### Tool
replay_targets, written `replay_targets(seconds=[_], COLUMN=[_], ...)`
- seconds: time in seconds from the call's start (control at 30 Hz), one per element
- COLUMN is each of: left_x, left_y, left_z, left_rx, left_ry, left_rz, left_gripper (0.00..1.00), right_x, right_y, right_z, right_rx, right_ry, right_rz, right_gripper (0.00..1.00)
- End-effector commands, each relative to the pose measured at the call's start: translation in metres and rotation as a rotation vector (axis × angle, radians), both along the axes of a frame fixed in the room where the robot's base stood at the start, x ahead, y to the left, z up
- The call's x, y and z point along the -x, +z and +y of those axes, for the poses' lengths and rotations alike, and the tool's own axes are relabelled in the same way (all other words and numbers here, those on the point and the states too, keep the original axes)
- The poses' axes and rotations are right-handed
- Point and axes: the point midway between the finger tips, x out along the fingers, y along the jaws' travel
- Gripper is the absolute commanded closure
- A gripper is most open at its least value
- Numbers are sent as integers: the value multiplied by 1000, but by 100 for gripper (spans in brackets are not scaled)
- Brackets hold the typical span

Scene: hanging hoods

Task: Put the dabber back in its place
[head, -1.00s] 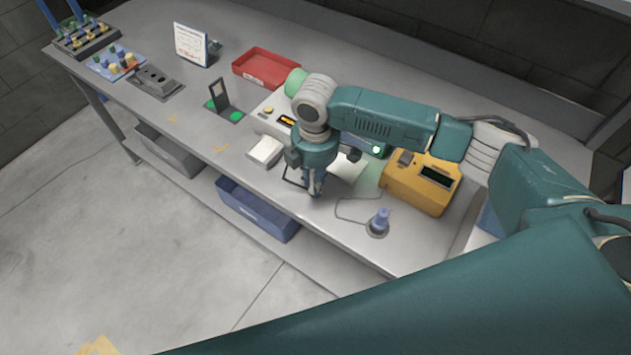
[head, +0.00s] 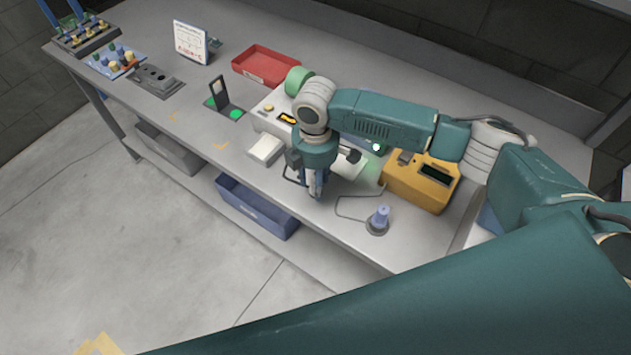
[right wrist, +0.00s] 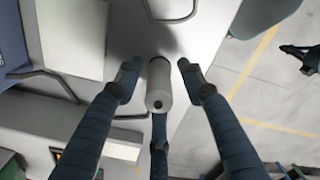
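A pale grey cylinder (right wrist: 159,85) with a dark hole in its near end, which may be the dabber, lies between the fingers of my right gripper (right wrist: 160,82) in the right wrist view. Narrow gaps show between it and the two side fingertips; the third finger is close below its end. In the head view my right gripper (head: 316,192) points down over the bench's front edge and hides the cylinder. A dark fingered shape, probably my left gripper (right wrist: 302,58), shows small at the right edge of the right wrist view; its finger state is unclear.
A yellow device (head: 420,182), white block (head: 265,150), red tray (head: 265,65) and upright card (head: 190,43) stand on the bench (head: 185,130). Blue bin (head: 258,210) sits below.

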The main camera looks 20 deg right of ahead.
Motion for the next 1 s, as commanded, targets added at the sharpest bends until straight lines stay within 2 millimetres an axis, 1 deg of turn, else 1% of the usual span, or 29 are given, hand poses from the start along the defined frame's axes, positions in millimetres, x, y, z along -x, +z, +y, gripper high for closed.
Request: replay_targets(seconds=[0.07, 0.17, 0.4, 0.5, 0.6, 0.73, 1.0], left_x=[1, 1, 3, 3, 3, 3, 3], left_y=[-5, -11, -24, -28, -30, -30, -30], left_z=[1, 1, 2, 2, 2, 2, 2], left_rx=[-1, -1, -2, -2, -2, -2, -2], left_ry=[0, 0, 0, 0, -1, -1, -2], left_rz=[1, 2, 4, 5, 5, 5, 5], left_gripper=[100, 100, 100, 100, 100, 100, 100], right_x=[-2, -2, -1, -1, -1, 0, 0], right_y=[9, 28, 80, 97, 109, 116, 118], right_z=[1, 1, 1, 1, 1, 1, 1], right_rx=[-2, -3, -2, -2, -1, -1, -1], right_ry=[1, 1, 0, 0, 0, 0, -1], right_rz=[-4, -6, -5, -4, -4, -1, -1], right_gripper=[61, 61, 61, 61, 61, 61, 61])
